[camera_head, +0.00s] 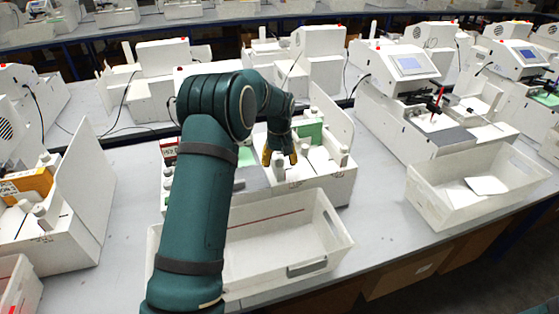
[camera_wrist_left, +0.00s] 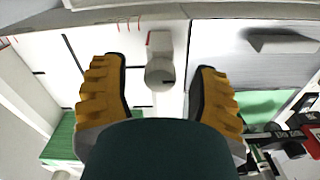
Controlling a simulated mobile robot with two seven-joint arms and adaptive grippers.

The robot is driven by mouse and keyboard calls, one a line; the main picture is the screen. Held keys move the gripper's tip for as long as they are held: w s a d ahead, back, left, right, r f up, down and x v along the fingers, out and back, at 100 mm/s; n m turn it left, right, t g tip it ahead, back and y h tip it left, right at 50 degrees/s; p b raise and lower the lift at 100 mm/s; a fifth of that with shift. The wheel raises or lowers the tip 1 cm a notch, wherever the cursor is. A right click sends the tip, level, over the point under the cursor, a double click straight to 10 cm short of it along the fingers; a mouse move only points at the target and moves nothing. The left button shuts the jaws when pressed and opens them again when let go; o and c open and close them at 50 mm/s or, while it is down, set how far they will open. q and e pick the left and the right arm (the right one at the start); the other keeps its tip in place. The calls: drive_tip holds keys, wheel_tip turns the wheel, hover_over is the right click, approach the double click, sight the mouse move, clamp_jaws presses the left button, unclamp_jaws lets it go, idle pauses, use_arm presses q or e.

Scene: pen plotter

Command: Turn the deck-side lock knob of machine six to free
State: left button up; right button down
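My left gripper (camera_head: 280,156) reaches down over the deck of the white machine (camera_head: 322,180) in the middle of the head view. In the left wrist view the yellow fingers of my left gripper (camera_wrist_left: 160,90) are spread apart. A pale grey knob with a bar-shaped handle (camera_wrist_left: 160,72) lies between them in that view, with a gap on each side. The bar runs up and down in the picture, with a red mark near its upper left end. I cannot tell whether the fingertips are level with the knob. My right gripper is out of view.
A white bin (camera_head: 325,232) stands in front of this machine, under my left arm. Another bin (camera_head: 480,205) holds a white sheet at the right. A white upright panel (camera_head: 332,118) stands behind the gripper. Neighbouring machines line the bench.

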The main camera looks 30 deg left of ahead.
sight(279, 161)
use_arm(q)
wheel_tip(279, 161, up, 12)
idle(0.7)
drive_tip(key=shift+s+d+f, duration=0.1)
idle(0.4)
